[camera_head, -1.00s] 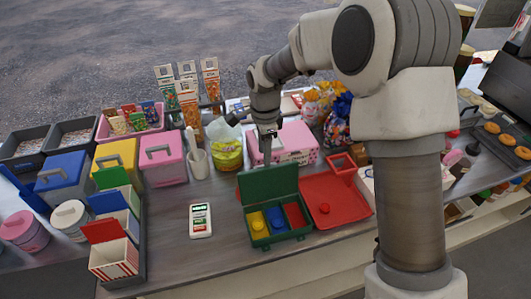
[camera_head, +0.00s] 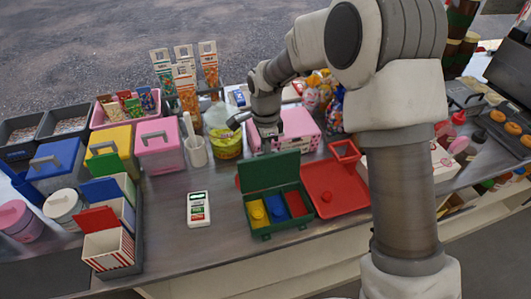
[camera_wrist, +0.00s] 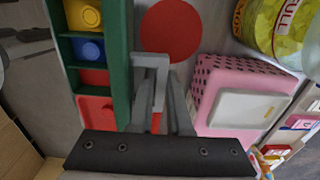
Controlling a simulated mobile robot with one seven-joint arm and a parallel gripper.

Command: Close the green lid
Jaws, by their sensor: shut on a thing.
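The green box (camera_head: 275,232) stands open on the counter, with yellow, blue and red compartments. Its green lid (camera_head: 268,172) stands up steeply at the back edge, and shows edge-on in the wrist view (camera_wrist: 118,70). My gripper (camera_wrist: 152,62) points down behind the lid, its fingers at the lid's edge and close together. It appears shut on the lid, though the contact itself is hard to see. In the head view the fingertips are mostly hidden behind the lid.
A red tray (camera_head: 345,205) sits close to the box's right. A pink box (camera_head: 298,131) stands behind the lid; a red disc (camera_wrist: 170,28) lies behind it too. A white device (camera_head: 198,209) lies to the left. The counter in front of the box is clear.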

